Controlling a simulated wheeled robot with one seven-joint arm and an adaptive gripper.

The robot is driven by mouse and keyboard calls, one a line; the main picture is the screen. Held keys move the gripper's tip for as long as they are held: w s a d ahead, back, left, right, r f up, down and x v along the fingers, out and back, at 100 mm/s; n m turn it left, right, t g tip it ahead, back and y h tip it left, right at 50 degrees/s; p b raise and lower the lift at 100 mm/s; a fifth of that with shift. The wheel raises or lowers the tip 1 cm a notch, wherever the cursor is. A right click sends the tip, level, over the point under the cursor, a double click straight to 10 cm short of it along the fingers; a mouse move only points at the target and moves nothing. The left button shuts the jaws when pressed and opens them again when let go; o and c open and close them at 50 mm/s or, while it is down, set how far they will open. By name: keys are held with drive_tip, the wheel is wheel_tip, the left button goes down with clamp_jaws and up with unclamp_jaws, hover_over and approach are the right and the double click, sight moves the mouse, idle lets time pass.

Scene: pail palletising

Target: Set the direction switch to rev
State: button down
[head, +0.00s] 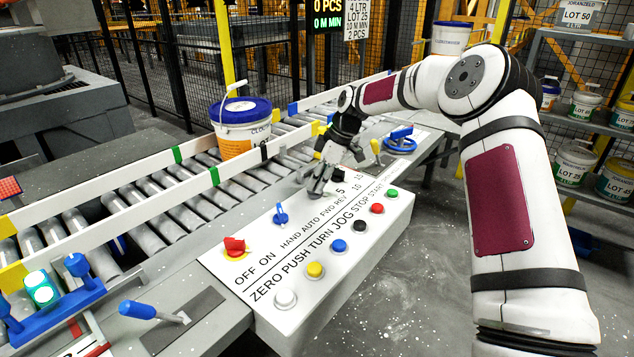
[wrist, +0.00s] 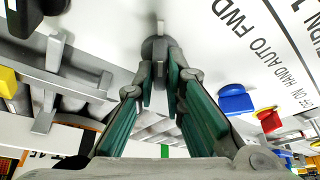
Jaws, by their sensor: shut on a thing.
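The control box (head: 318,255) has a white sloping top with printed labels, among them FWD and REV. The direction switch (wrist: 158,47) is a grey knob with a narrow grip, seen at the fingertips in the wrist view. In the head view my gripper (head: 318,188) is down at the panel by the FWD REV label and mostly hides this knob. In the wrist view my gripper (wrist: 160,75) has its fingers closed in on either side of the knob's grip. I cannot tell which label the knob points to.
On the panel are a red OFF ON switch (head: 236,247), a blue HAND AUTO switch (head: 281,214) and a row of coloured buttons, including a yellow one (head: 316,270). A blue-lidded pail (head: 240,125) stands on the roller conveyor behind. A blue handwheel (head: 400,142) is to the right.

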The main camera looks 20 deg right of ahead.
drive_tip(key=c, duration=1.7)
unclamp_jaws()
drive_tip(key=shift+o, duration=0.2)
drive_tip(key=shift+r, duration=0.1)
drive_tip(key=v, duration=1.1)
drive_tip(key=shift+d+r, duration=0.25)
drive_tip(key=shift+r, duration=0.1)
